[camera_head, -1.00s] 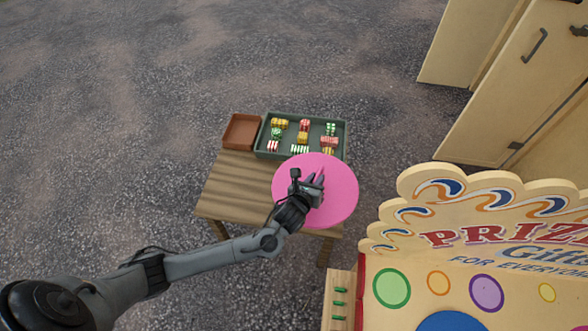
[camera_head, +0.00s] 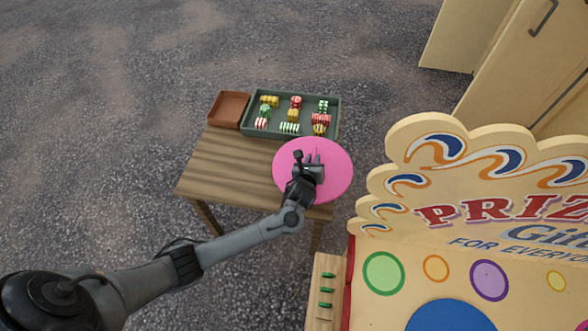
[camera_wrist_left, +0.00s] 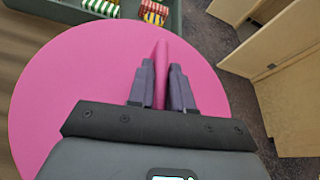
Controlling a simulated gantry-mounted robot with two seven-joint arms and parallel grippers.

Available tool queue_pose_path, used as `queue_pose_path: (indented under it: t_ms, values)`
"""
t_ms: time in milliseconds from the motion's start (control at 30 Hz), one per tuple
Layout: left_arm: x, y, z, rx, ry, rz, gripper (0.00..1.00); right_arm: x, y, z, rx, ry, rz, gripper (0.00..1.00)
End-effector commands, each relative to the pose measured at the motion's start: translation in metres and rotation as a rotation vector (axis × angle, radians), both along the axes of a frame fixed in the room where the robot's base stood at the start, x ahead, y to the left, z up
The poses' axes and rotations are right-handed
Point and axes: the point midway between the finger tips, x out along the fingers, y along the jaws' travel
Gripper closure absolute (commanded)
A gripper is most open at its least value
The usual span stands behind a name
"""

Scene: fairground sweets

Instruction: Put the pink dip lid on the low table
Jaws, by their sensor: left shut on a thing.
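The pink dip lid (camera_head: 335,172) is a flat round disc at the right end of the low wooden table (camera_head: 222,166). Part of it reaches past the table's right edge. I cannot tell whether it touches the tabletop or is held just above it. My left gripper (camera_head: 313,160) is over the lid's middle. In the left wrist view the left gripper (camera_wrist_left: 161,85) is shut on the upright pink handle of the lid (camera_wrist_left: 60,85). My right gripper is not in view.
A green tray (camera_head: 247,112) with several rows of striped sweets stands at the table's back, close to the lid. A brown tray (camera_head: 230,107) sits left of it. The prize board (camera_head: 400,225) is at the right. The table's left front is bare.

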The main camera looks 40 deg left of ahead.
Motion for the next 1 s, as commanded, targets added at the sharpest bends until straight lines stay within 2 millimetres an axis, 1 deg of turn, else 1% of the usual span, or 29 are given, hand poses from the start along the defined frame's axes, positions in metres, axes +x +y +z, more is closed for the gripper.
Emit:
queue_pose_path:
  t_ms: [33,100,200,333,567,667,833,900,1000]
  values:
    - [-0.004,0.011,-0.011,0.001,-0.001,0.001,1.0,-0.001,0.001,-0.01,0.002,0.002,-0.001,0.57]
    - [-0.009,0.023,-0.018,0.001,-0.003,0.0,1.0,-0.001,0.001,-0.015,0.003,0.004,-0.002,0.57]
    - [-0.014,0.038,-0.026,0.0,-0.003,0.0,1.0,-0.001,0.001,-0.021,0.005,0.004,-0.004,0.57]
    - [-0.018,0.05,-0.032,0.0,-0.005,0.0,1.0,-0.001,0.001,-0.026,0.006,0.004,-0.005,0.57]
    - [-0.021,0.055,-0.038,-0.002,-0.004,-0.002,1.0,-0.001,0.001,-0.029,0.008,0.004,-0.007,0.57]
    - [-0.021,0.055,-0.049,-0.002,-0.003,-0.002,1.0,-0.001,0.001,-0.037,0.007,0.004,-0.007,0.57]
    - [-0.021,0.055,-0.072,-0.003,-0.003,-0.001,1.0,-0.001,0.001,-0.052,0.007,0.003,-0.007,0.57]
    - [-0.021,0.055,-0.075,-0.001,-0.004,-0.001,1.0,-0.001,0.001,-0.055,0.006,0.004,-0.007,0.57]
    - [-0.021,0.056,-0.075,-0.001,-0.004,-0.001,1.0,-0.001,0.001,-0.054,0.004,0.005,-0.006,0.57]
